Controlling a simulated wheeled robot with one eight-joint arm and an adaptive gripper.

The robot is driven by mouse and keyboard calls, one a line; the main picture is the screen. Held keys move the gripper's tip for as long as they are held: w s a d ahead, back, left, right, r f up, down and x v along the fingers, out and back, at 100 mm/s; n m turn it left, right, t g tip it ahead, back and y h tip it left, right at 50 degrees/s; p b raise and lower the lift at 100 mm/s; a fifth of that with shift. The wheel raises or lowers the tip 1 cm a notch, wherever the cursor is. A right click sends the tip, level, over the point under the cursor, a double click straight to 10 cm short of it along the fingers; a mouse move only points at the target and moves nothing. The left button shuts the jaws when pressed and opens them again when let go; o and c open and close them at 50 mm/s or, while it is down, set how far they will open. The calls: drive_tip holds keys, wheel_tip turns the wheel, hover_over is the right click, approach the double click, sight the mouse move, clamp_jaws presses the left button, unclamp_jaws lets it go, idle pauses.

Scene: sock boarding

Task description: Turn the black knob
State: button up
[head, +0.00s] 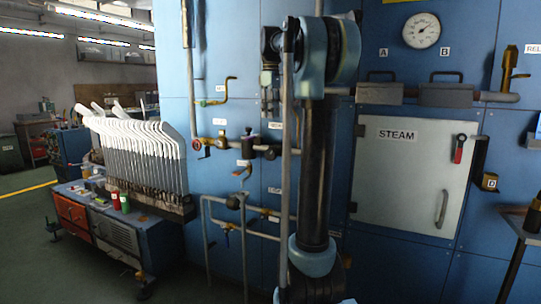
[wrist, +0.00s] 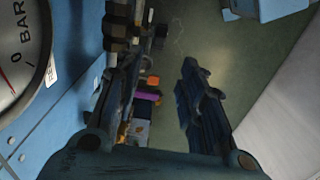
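I cannot tell which is the black knob. My gripper (wrist: 160,62) is open and empty in the wrist view, its two dark fingers apart. It is not distinguishable in the head view. Dark ring-shaped fittings (wrist: 117,28) stand beyond the left finger. The gripper is near a gauge (wrist: 18,50) marked BAR and not touching any knob that I can see.
The blue panel carries a round gauge (head: 422,30), a STEAM door (head: 410,175) with a red-and-black handle (head: 459,148), and pipes with brass valves (head: 222,142). A sock-board rack (head: 135,150) stands on a cart (head: 125,235) at left. Floor (head: 25,215) is open at far left.

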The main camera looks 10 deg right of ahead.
sight(271, 152)
wheel_tip(271, 152, down, 17)
drive_tip(key=shift+f, duration=0.15)
idle(0.5)
clamp_jaws()
